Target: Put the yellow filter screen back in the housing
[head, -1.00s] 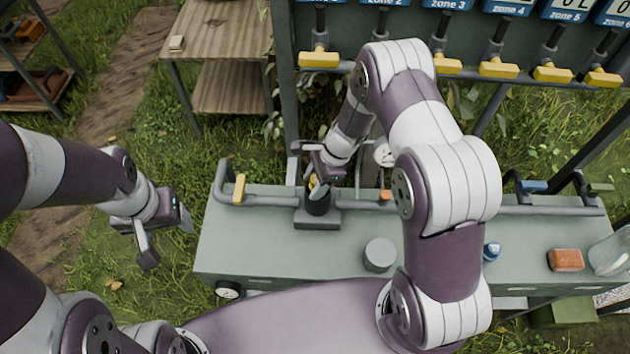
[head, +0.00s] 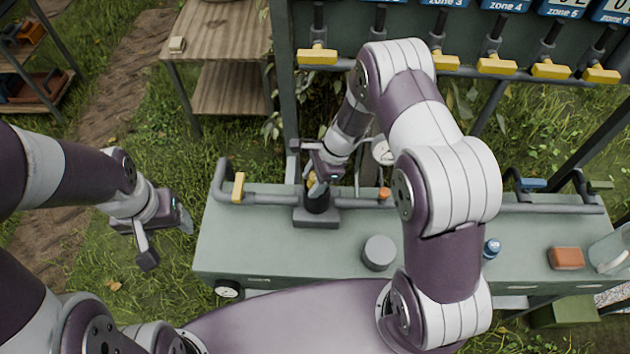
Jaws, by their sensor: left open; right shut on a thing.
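The black filter housing (head: 318,203) stands on a dark base in the pipe line on the grey-green bench. My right gripper (head: 317,183) is at the housing's top, reaching down from above, and is shut on a small yellow piece, the filter screen (head: 312,179). Most of the screen is hidden by the fingers and the housing; I cannot tell how deep it sits. My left gripper (head: 168,240) is open and empty, over the grass to the left of the bench.
A grey round cap (head: 379,252) lies on the bench (head: 330,258). A yellow valve handle (head: 239,187), a blue-topped item (head: 491,249), an orange-brown block (head: 566,258) and a clear jug (head: 609,252) are around it. Yellow zone valves (head: 497,67) hang behind.

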